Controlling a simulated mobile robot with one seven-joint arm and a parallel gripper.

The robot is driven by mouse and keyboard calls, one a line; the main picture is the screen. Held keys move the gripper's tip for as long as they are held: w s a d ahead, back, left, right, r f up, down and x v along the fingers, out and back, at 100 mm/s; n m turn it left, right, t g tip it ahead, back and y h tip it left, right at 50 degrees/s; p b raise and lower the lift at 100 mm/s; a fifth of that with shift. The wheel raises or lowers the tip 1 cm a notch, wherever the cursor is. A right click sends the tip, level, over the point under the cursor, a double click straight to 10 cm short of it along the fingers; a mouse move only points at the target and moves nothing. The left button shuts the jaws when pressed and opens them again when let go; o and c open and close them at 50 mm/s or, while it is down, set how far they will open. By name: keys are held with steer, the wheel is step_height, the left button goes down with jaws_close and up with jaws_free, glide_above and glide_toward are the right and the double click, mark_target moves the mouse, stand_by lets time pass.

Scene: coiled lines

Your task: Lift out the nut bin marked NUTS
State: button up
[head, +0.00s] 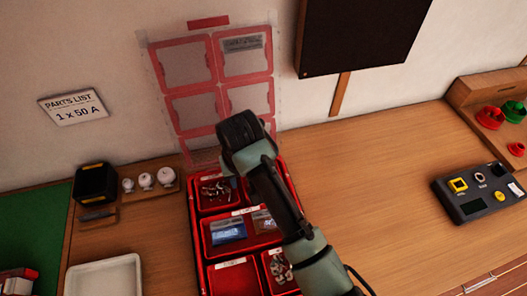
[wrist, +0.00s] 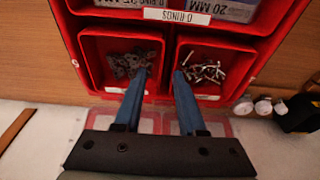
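A red organiser (head: 197,232) with several bins stands on the bench, against the wall. In the wrist view, upside down, a red bin of small dark pieces that look like nuts (wrist: 128,65) sits left of a red bin of silver screws (wrist: 205,72). No NUTS label is readable. My gripper (wrist: 162,74) is open and empty, with its blue fingers on either side of the wall between these two bins. I cannot tell whether they touch it. In the head view my arm hides the dark-pieces bin; the screw bin (head: 215,190) shows left of it.
Other organiser bins hold blue-labelled packets (head: 228,231) and metal parts (head: 281,268). Round white items (head: 146,181) and a black box (head: 96,182) stand left. A white tray (head: 103,277) lies front left. The bench right of the organiser is clear up to a grey device (head: 477,194).

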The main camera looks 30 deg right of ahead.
mark_target(244, 197)
steer(key=f, duration=0.3)
steer(key=shift+s+a+g, duration=0.3)
steer(key=shift+s, duration=0.1)
jaws_close()
steer(key=shift+w+d+f, duration=0.25)
steer(key=shift+w+f, duration=0.1)
steer(key=shift+w, duration=0.1)
steer(key=shift+s+r, duration=0.15)
steer(key=shift+r, duration=0.05)
